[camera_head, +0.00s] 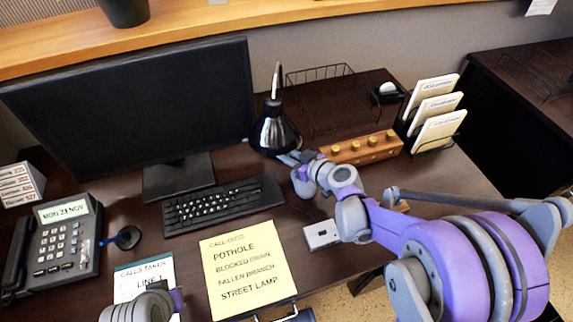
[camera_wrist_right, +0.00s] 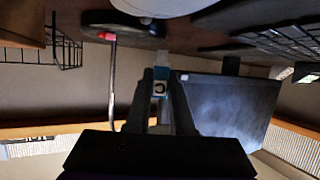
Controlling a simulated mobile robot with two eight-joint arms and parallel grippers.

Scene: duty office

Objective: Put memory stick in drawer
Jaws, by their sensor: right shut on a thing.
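My right gripper (camera_wrist_right: 160,100) is shut on a small blue-grey thing with a pale square and a light tip, which looks like the memory stick (camera_wrist_right: 160,73). In the head view this gripper (camera_head: 287,158) is beside the black desk lamp (camera_head: 275,132), above the desk; the held thing is too small to make out there. A grey and purple part of my left arm shows at the bottom left, but its fingertips are out of view. A grey-blue handle shows at the desk's front edge, bottom centre; how far any drawer stands open cannot be told.
A keyboard (camera_head: 222,205), monitor (camera_head: 135,110), phone (camera_head: 58,240) and yellow call-outs sheet (camera_head: 247,270) cover the left. A small whitish box (camera_head: 322,234) lies under my right arm. A wooden block with brass knobs (camera_head: 365,148) and a file rack (camera_head: 436,112) stand right.

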